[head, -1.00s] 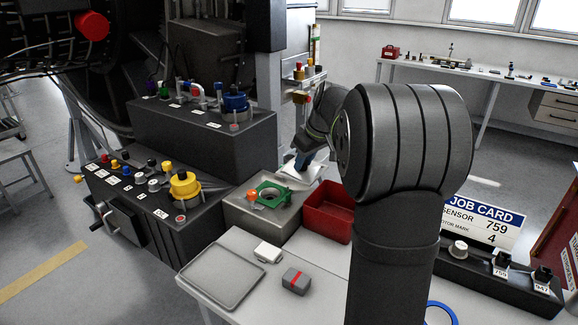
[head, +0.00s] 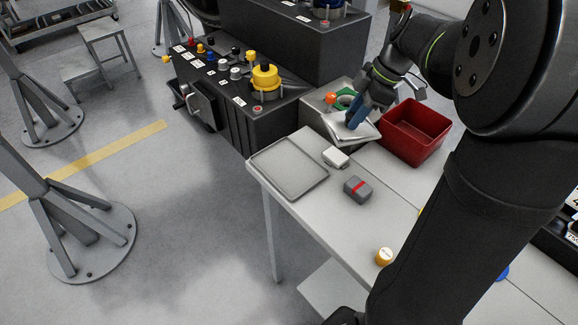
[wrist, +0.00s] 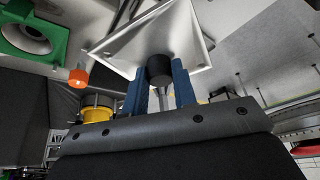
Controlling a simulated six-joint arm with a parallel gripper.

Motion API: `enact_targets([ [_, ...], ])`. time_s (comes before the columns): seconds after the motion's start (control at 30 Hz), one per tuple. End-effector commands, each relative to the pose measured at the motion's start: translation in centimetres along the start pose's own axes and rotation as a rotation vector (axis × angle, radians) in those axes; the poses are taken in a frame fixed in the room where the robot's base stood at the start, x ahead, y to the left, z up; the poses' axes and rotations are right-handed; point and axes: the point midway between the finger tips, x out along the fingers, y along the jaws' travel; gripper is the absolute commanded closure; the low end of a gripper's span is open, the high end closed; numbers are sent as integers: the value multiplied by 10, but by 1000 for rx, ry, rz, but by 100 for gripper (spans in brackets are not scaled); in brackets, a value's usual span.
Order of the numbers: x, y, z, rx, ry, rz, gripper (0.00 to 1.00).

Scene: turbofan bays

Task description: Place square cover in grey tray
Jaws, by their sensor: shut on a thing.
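My gripper (head: 357,112) is shut on the square cover (head: 344,133), a light grey square plate. The wrist view shows the cover (wrist: 112,48) tilted, its black knob (wrist: 159,69) between the two blue fingers. In the head view the cover hangs tilted over the front of the grey box with the green ring, behind the small white block. I cannot tell whether it touches the box. The grey tray (head: 272,178) lies flat and empty at the left end of the white table, to the left of the cover and nearer the camera.
A white block (head: 335,157) and a grey block with a red band (head: 357,189) lie right of the tray. A red bin (head: 414,136) stands right of the cover. The green ring (head: 345,97) and orange knob (head: 331,97) are just behind.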

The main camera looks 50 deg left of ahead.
Motion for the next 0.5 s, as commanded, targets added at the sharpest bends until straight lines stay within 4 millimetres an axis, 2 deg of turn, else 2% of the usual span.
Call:
enact_targets([
  [0.1, 12, -23, -15, -175, -1, -72, 100],
  [0.23, 19, -40, -24, -308, -2, -127, 100],
  [0.37, 26, -47, -30, -374, -2, -154, 100],
  [0.5, 45, -43, -44, -392, -1, -163, 100],
])
